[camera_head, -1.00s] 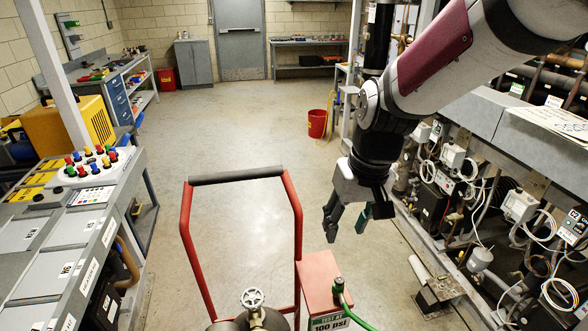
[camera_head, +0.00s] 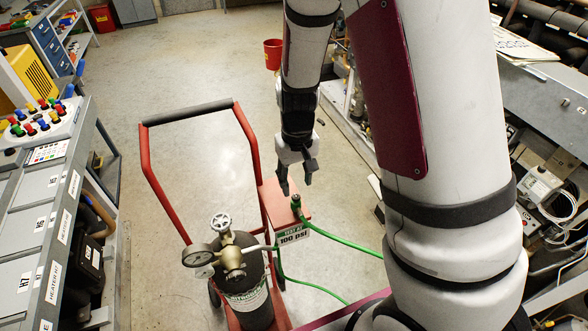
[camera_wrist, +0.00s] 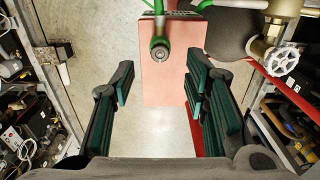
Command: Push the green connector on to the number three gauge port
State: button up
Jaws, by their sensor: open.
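The green connector (camera_head: 296,202) stands upright on the pinkish-red top (camera_head: 270,207) of a box on the cart, with a green hose attached. In the wrist view the connector (camera_wrist: 160,48) shows as a round metal end, ahead of the space between my fingertips. My gripper (camera_head: 296,187) points down just above the connector, open and empty. Its green-padded fingers (camera_wrist: 162,75) are spread wide in the wrist view. I cannot tell the number three gauge port in these frames; my arm hides much of the rack on the right.
A red hand cart (camera_head: 258,165) carries a dark gas cylinder (camera_head: 250,285) with a gauge and valve handwheel (camera_head: 220,222). The green hose (camera_head: 340,246) runs right behind my arm. A control bench (camera_head: 40,215) stands left. A red bucket (camera_head: 273,54) is on the open floor behind.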

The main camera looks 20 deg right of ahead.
aim_at(296, 196)
notch_tip(296, 196, down, 8)
jog(key=b, duration=0.4)
grip_shut()
